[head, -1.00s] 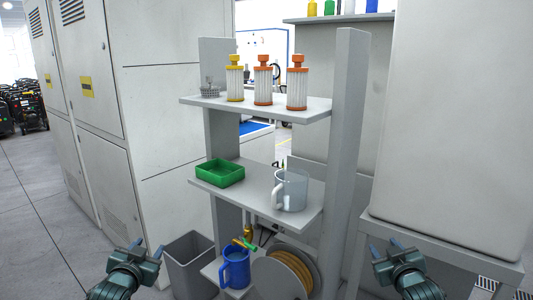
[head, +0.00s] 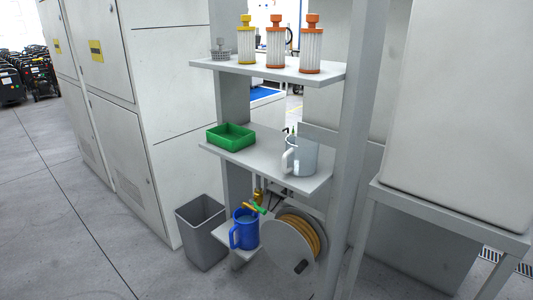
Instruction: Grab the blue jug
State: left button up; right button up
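The blue jug (head: 245,230) stands upright on the lowest shelf (head: 236,255) of the grey rack. Its handle points to the left and toward me. A tap with a green handle (head: 257,207) is just above it, close to its rim. Neither of my grippers shows in the head view now.
A hose reel (head: 289,248) stands right of the blue jug, and a grey bin (head: 202,233) stands left. Open floor (head: 70,215) lies at the left.

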aim_at(245, 227)
jog(key=j+z, duration=0.2)
jog(key=z, duration=0.2)
jog(key=i+j+z, duration=0.1)
jog(key=j+z, duration=0.15)
jog(key=z, duration=0.15)
jog(key=j+z, duration=0.2)
jog(key=z, duration=0.25)
jog(key=k+j+z, duration=0.2)
jog(key=j, duration=0.3)
jog(key=j+z, duration=0.2)
jog(key=j, duration=0.35)
